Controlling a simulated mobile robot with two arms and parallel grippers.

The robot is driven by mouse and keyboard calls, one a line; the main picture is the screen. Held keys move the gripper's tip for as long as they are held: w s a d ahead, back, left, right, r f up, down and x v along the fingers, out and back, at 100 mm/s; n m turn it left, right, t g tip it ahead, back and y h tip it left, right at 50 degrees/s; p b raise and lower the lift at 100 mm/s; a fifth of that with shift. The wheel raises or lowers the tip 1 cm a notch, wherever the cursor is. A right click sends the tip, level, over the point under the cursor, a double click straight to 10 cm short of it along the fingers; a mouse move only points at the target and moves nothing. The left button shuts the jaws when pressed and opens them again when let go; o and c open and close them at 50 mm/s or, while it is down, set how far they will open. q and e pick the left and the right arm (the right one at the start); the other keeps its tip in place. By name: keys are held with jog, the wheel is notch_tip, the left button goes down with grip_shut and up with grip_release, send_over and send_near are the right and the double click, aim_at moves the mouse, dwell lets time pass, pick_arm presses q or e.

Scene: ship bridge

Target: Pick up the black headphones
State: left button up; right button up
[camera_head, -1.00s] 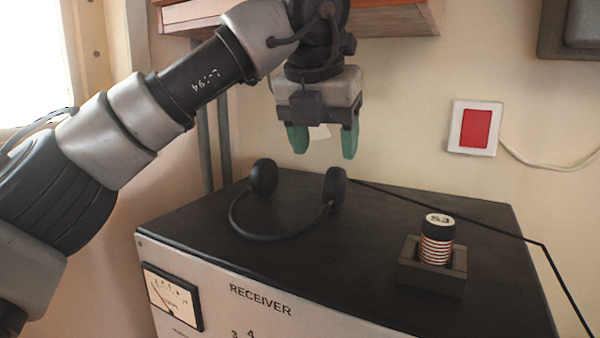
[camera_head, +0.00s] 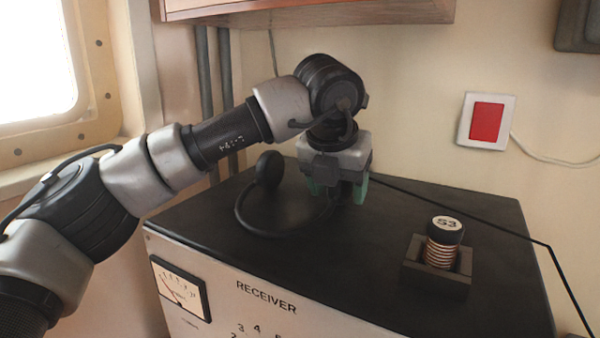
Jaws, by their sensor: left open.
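The black headphones (camera_head: 268,170) lie on the dark top of the receiver cabinet (camera_head: 330,270). The left ear cup stands upright, and the headband curves toward the front edge. My left gripper (camera_head: 338,193) points down at the right end of the headphones. Its green fingers are open, one on each side of where the right ear cup sits. The gripper hides that ear cup, so I cannot tell whether the fingers touch it. My right gripper is not in view.
A coil marked S3 (camera_head: 444,245) stands in a dark holder (camera_head: 437,280) on the cabinet's right. A black cable (camera_head: 460,217) runs along the back right. A wooden shelf (camera_head: 330,12) hangs above my left arm. A red wall switch (camera_head: 486,121) is on the back wall.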

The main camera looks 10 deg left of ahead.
pick_arm(q)
jog(key=shift+w+d+f, duration=0.1)
jog(key=shift+w+f, duration=0.1)
jog(key=shift+f, duration=0.25)
jog(key=shift+c, duration=0.3)
jog(key=c, duration=0.8)
